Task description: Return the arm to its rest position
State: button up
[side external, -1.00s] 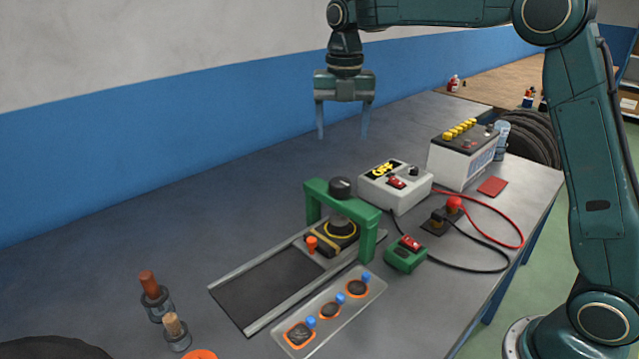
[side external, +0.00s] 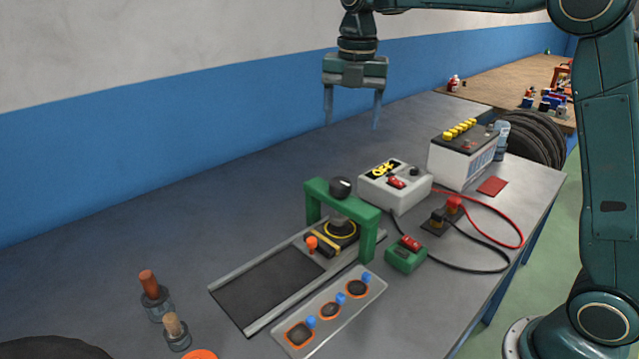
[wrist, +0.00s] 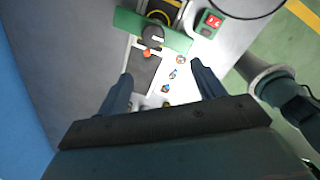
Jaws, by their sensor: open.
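My gripper (side external: 353,106) hangs in the air above the back part of the grey table, fingers pointing down. Its two fingers are apart with nothing between them. In the wrist view my gripper (wrist: 162,92) also shows its fingers spread, with the table far below. No object is touching it.
Below stand a green press frame (side external: 342,208) on a rail track, a grey tray (side external: 330,328) with several dark discs, a control box (side external: 394,187), a battery (side external: 463,158), a small green meter (side external: 405,256) and cables. Handled tools (side external: 155,297) stand front left. The air around my gripper is clear.

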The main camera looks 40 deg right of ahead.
jog(key=s+f+m+t, duration=0.2)
jog(key=s+m, duration=1)
jog(key=s, duration=0.2)
jog(key=s+f+m+t, duration=0.2)
jog(key=s+m+t, duration=0.1)
jog(key=s+m, duration=1)
jog(key=shift+s+a, duration=0.45)
jog(key=shift+s, duration=0.4)
